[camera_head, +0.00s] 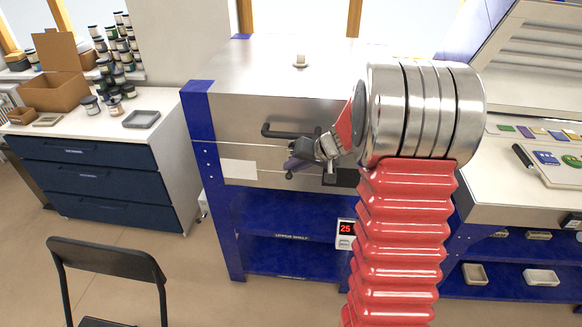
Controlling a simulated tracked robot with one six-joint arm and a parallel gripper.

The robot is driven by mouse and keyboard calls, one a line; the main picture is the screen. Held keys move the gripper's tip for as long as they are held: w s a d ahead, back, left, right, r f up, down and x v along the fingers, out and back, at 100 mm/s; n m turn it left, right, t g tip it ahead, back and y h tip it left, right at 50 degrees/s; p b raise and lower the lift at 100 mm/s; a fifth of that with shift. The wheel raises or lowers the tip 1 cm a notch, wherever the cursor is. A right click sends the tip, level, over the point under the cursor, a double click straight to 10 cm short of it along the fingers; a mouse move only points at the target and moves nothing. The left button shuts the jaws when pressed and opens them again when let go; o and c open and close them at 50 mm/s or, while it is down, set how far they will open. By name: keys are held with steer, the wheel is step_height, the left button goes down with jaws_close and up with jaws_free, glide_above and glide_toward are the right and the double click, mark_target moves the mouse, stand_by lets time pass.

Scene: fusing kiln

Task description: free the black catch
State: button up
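The kiln (237,110) is a steel box on a blue frame, with a dark bar handle (268,130) across the front of its lid. My gripper (289,169) is in front of the kiln's front face, just below the handle. Its dark fingers are small and seen from behind, so I cannot tell whether they are open or shut, or whether they touch anything. A dark piece (342,178) shows on the front just right of the gripper, partly behind my arm. I cannot tell whether it is the black catch. My red and steel arm hides the kiln's right part.
A red-digit controller reading 25 (345,229) hangs below the kiln front. A black chair (106,257) stands at the front left. A drawer cabinet (90,180) with jars and a cardboard box (60,85) is at left. A workbench (520,190) is at right.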

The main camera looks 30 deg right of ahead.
steer(key=v, duration=1.3)
steer(key=shift+s+r, duration=0.25)
steer(key=shift+w+r, duration=0.25)
steer(key=c, duration=0.3)
steer(key=w+r+t+h, duration=0.1)
steer(key=r, duration=0.2)
steer(key=w+a+r+n+t+h, duration=0.1)
steer(key=w+r+t, duration=0.1)
steer(key=r, duration=0.1)
steer(key=w+a+r+t+h, duration=0.1)
steer(key=r, duration=0.3)
steer(key=shift+w+a, duration=0.2)
steer(key=shift+w, duration=0.05)
jaws_close()
steer(key=s+a+r+h, duration=0.3)
steer(key=s+r+h, duration=0.25)
steer(key=s, duration=0.35)
steer(key=s+a+f+n+g+y, duration=0.2)
steer(key=s+a+f+g, duration=0.1)
steer(key=s+a+f, duration=0.3)
steer(key=s+a+f+n+g+y, duration=0.2)
steer(key=s+a+f, duration=0.4)
steer(key=s+a, duration=0.5)
steer(key=shift+s+a+g+y, duration=0.25)
steer(key=shift+s+g+y, duration=0.4)
steer(key=shift+s, duration=0.25)
